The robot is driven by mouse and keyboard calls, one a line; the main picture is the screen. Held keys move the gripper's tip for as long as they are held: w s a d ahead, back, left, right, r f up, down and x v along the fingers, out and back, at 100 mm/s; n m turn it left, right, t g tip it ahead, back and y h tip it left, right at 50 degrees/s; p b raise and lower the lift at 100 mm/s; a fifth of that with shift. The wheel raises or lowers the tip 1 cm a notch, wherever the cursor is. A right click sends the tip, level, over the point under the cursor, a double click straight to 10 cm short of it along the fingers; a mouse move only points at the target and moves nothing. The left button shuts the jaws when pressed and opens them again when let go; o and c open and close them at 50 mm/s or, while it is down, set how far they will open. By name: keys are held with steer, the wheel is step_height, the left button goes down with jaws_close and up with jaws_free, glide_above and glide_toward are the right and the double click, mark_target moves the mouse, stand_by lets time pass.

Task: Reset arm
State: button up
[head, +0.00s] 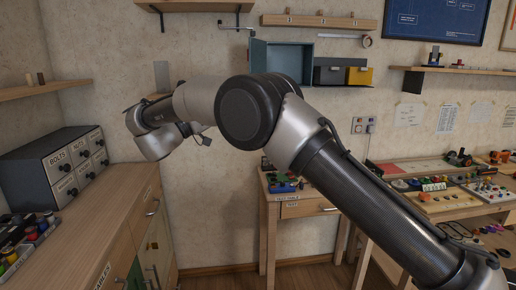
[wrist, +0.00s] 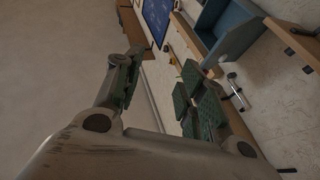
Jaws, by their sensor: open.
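My gripper (wrist: 158,78) is open in the wrist view, with its two green-padded fingers apart and nothing visible between them. The wrist view is tilted and shows the wall beyond the fingers. In the head view my arm rises from the lower right, bends at a large dark joint and reaches to the upper left, in front of the bare wall. The fingers cannot be made out clearly there.
A teal open box (head: 287,54) and a yellow bin (head: 359,76) are on the wall behind my arm. A drawer cabinet (head: 62,163) stands on the left counter. Benches with small parts, including a test table (head: 306,208), stand at right. A wall shelf (head: 45,89) juts out at left.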

steer(key=w+a+f+n+t+y, duration=0.4)
steer(key=w+a+n+t+y, duration=0.55)
steer(key=y, duration=0.35)
steer(key=s+a+f+n+g+y, duration=0.1)
steer(key=a+f+n+g+y, duration=0.65)
steer(key=y, duration=0.65)
steer(key=s+d+f+g+h, duration=0.1)
steer(key=s+d+g, duration=0.3)
steer(key=s+d, duration=0.5)
steer(key=s+d+f+g+h, duration=0.2)
steer(key=s+d+g, duration=0.25)
steer(key=d, duration=0.95)
steer(key=s+d+f+g+h, duration=0.1)
steer(key=s+d+g, duration=0.2)
steer(key=s+d, duration=0.65)
steer(key=s+d+r+m+h, duration=0.1)
steer(key=s+d+m, duration=0.1)
steer(key=s+d, duration=0.4)
steer(key=s+d+r+m+h, duration=0.1)
steer(key=s+d, duration=0.6)
steer(key=d, duration=0.6)
steer(key=s+d+r+m+t+h, duration=0.1)
steer(key=s+d+r+m+h, duration=0.1)
steer(key=s+d, duration=0.5)
steer(key=d, duration=0.3)
steer(key=shift+s+d+m, duration=0.15)
steer(key=shift+d+m, duration=0.15)
steer(key=shift+d, duration=0.05)
